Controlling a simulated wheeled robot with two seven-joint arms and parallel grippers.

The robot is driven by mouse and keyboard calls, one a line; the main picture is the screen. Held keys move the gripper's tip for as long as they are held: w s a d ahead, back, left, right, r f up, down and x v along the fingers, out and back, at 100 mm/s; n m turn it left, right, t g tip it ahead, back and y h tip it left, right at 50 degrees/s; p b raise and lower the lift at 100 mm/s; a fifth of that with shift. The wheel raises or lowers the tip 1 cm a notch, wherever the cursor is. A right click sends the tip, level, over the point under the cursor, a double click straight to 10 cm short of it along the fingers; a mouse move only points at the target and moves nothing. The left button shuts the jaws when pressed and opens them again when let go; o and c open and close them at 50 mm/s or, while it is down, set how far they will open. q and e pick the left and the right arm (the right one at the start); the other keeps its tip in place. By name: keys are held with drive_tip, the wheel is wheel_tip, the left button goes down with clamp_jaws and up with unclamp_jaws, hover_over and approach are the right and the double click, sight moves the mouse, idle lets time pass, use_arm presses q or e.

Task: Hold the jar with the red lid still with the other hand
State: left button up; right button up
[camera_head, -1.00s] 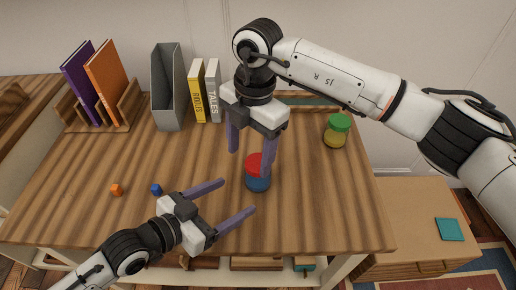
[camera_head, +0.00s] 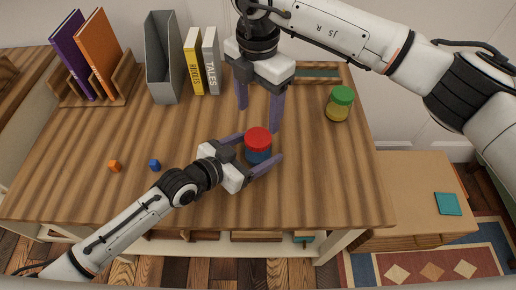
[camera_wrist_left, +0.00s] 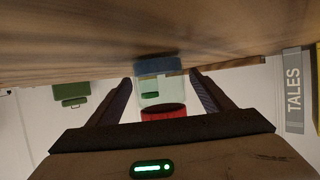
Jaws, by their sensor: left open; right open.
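The jar with the red lid (camera_head: 258,138) stands upright on the wooden table, with blue contents low in it. My left gripper (camera_head: 261,147) is open, with one finger on each side of the jar. In the left wrist view the jar (camera_wrist_left: 155,67) appears upside down between the two finger tips; I cannot tell whether either finger touches it. My right gripper (camera_head: 259,119) is open and empty, pointing down just behind the jar.
A green-lidded jar (camera_head: 340,103) stands to the right. An orange cube (camera_head: 114,166) and a blue cube (camera_head: 154,165) lie at left. A grey file holder (camera_head: 164,60), books and a wooden rack (camera_head: 128,88) line the back. The table's front right is clear.

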sight(258, 137)
use_arm(q)
clamp_jaws()
use_arm(e)
drive_tip(key=shift+f, duration=4)
